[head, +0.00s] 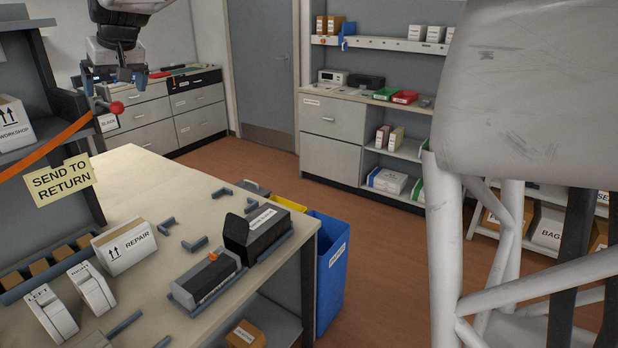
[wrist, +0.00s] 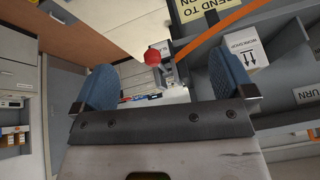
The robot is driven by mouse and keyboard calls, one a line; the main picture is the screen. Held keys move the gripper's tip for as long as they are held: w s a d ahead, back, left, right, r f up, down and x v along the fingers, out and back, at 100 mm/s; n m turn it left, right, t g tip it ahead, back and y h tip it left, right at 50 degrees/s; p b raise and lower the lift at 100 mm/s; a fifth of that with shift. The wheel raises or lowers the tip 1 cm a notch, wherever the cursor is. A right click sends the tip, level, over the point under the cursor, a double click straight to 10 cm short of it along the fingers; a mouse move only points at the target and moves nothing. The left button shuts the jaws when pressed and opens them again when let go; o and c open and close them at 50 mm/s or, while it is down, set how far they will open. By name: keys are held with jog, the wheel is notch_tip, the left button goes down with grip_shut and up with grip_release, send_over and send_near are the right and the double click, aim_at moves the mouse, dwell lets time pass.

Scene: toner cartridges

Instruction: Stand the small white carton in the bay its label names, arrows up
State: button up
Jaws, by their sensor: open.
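A carton labelled REPAIR (head: 125,247), with a white face and brown top, stands on the workbench in the head view, arrows up. Another white carton, labelled WORKSHOP (head: 12,124), stands in the left shelf unit with its arrows up. It also shows at upper right in the wrist view (wrist: 262,50). I cannot tell which carton the task means. My gripper (head: 115,78) is open and empty, raised at upper left of the head view, clear of both cartons. Its blue fingers stand wide apart in the wrist view (wrist: 162,80). A bay label reading RETURN (wrist: 307,95) shows there.
A red-knobbed lever (head: 117,107) projects close below my gripper. A yellow SEND TO RETURN sign (head: 62,181) and orange strap cross the shelf front. LEFT and RIGHT white units (head: 50,312), black cartridges (head: 258,232) and small brackets occupy the workbench (head: 150,190). A blue bin (head: 330,262) stands beside it.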

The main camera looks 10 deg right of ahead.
jog(key=s+d+f+m+h, duration=0.1)
jog(key=s+d+f, duration=0.3)
jog(key=d, duration=0.5)
jog(key=s+d+f+m+h, duration=0.1)
jog(key=s+d+f, duration=0.1)
jog(key=s+d, duration=0.55)
jog(key=s+d+f+m, duration=0.2)
jog(key=s+d, duration=0.2)
jog(key=d, duration=0.7)
jog(key=s+d+f+m, duration=0.1)
jog(key=s+d+f, duration=0.4)
jog(key=s, duration=0.3)
jog(key=s+d+f+m+h, duration=0.1)
jog(key=s+d+f, duration=0.5)
jog(key=s, duration=0.2)
jog(key=s+d+f+m+g+h, duration=0.1)
jog(key=s+d+f, duration=0.5)
jog(key=s, duration=0.2)
jog(key=shift+s+f, duration=0.2)
